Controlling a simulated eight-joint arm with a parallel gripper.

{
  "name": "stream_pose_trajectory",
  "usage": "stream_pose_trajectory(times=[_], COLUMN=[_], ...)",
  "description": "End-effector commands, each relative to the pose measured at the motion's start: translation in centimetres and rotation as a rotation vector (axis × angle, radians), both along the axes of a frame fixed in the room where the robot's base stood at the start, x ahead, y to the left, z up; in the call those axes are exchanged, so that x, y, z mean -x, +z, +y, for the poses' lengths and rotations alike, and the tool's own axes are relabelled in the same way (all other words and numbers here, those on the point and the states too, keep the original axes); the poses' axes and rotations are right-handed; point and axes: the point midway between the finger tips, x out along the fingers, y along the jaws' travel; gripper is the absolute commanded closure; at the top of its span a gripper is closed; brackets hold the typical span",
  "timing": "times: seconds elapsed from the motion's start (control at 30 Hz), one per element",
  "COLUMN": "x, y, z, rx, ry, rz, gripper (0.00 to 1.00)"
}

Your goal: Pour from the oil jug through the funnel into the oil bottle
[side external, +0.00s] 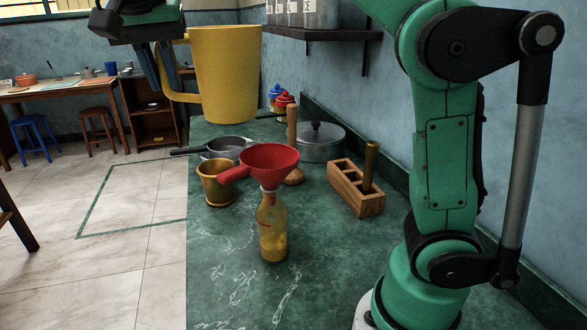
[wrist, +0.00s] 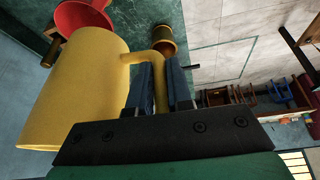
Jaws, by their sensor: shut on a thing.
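The yellow oil jug (side external: 228,78) hangs in the air, nearly upright, above and left of the funnel in the side view. My gripper (side external: 168,82) is shut on its handle; the wrist view shows the blue fingers (wrist: 160,88) on either side of the handle, with the jug body (wrist: 75,90) to their left. The jug's contents are hidden. The red funnel (side external: 270,162) sits in the neck of the clear oil bottle (side external: 271,225), which stands upright with yellow oil in its lower part. The funnel (wrist: 78,16) is partly hidden behind the jug in the wrist view.
A brass mortar (side external: 216,185) stands close left of the bottle. Behind are a pan (side external: 226,147), a lidded pot (side external: 320,145) and a wooden-handled tool (side external: 292,128). A wooden box (side external: 356,190) stands right. The counter (side external: 225,265) in front is clear.

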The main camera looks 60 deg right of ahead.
Motion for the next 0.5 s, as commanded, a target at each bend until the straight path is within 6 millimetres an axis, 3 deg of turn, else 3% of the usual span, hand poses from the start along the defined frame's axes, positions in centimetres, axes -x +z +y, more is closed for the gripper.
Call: stream_pose_trajectory(times=[0.2,0.5], x=[0.0,0.1], y=[-2.2,-2.8], z=[0.0,0.0], rx=[0.001,0.001], ry=[0.002,0.002], rz=[0.0,0.0], gripper=[1.0,1.0])
